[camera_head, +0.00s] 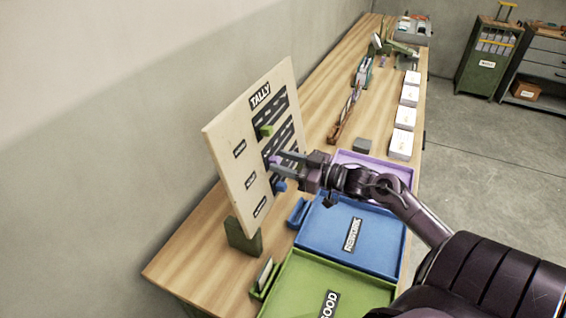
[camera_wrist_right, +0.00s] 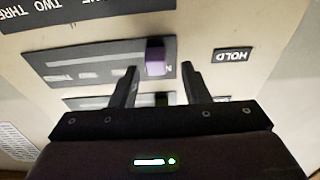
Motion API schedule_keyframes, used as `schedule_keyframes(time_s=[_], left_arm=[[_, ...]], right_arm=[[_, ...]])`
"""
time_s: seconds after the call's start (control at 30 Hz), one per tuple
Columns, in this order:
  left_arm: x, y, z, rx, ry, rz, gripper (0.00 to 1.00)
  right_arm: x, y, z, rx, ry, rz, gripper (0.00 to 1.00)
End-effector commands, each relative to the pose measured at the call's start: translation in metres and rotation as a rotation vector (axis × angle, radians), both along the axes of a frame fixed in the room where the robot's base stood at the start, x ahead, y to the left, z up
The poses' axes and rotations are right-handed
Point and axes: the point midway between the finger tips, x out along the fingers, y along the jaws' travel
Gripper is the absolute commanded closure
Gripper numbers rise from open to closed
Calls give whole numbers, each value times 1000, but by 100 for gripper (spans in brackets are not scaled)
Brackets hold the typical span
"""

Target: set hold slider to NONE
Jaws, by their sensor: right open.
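The wooden TALLY board (camera_head: 225,150) stands tilted at the left of the bench in the head view. The purple slider knob (camera_wrist_right: 155,57) sits on a dark scale strip (camera_wrist_right: 85,63) beside the HOLD label (camera_wrist_right: 232,55) in the wrist view, at the strip's end nearest that label. A letter N shows beside it; the rest of that word is hidden. My right gripper (camera_wrist_right: 159,67) is open, with one finger on each side of the purple knob; contact cannot be told. In the head view my right gripper (camera_head: 287,171) is at the board's face. My left gripper is out of view.
A green knob (camera_head: 266,131) and a blue knob (camera_head: 279,187) sit on neighbouring strips. A blue REWORK tray (camera_head: 318,241), a green GOOD tray (camera_head: 290,290) and a purple tray (camera_head: 385,165) lie right of the board. White card stacks (camera_head: 404,118) line the bench's right edge.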

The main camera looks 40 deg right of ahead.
Motion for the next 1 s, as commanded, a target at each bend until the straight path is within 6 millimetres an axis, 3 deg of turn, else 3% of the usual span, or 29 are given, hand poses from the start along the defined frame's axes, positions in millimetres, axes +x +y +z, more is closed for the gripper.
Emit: schedule_keyframes(time_s=[0.43, 1.0], left_arm=[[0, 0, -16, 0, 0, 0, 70], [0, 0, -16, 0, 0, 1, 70]], right_arm=[[-59, -28, -3, 0, 4, 2, 58], [-65, -31, -1, 0, 1, 3, 58]])
